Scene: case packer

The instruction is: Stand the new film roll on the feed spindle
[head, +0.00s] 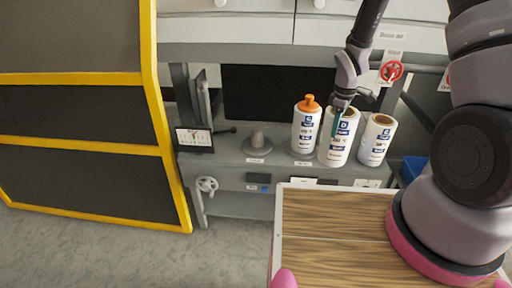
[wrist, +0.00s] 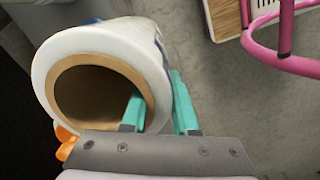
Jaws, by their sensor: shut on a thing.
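The film roll (head: 336,149) in my gripper is white with blue labels and a brown cardboard core, upright at the bench's right part. In the wrist view the roll (wrist: 130,38) shows its open core. My gripper (head: 341,112) comes from above and is shut on the roll's wall. In the wrist view, one green finger of my gripper (wrist: 158,105) is inside the core and the other outside. I cannot tell whether the roll touches the bench. The feed spindle (head: 257,142), seemingly the grey cone on a round base, stands bare to the left.
A white roll with an orange top (head: 305,130) stands between the spindle and the held roll. Another open-cored roll (head: 377,140) stands close on the right. A small screen (head: 194,139) is left of the spindle. A yellow-framed dark panel (head: 80,120) fills the left.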

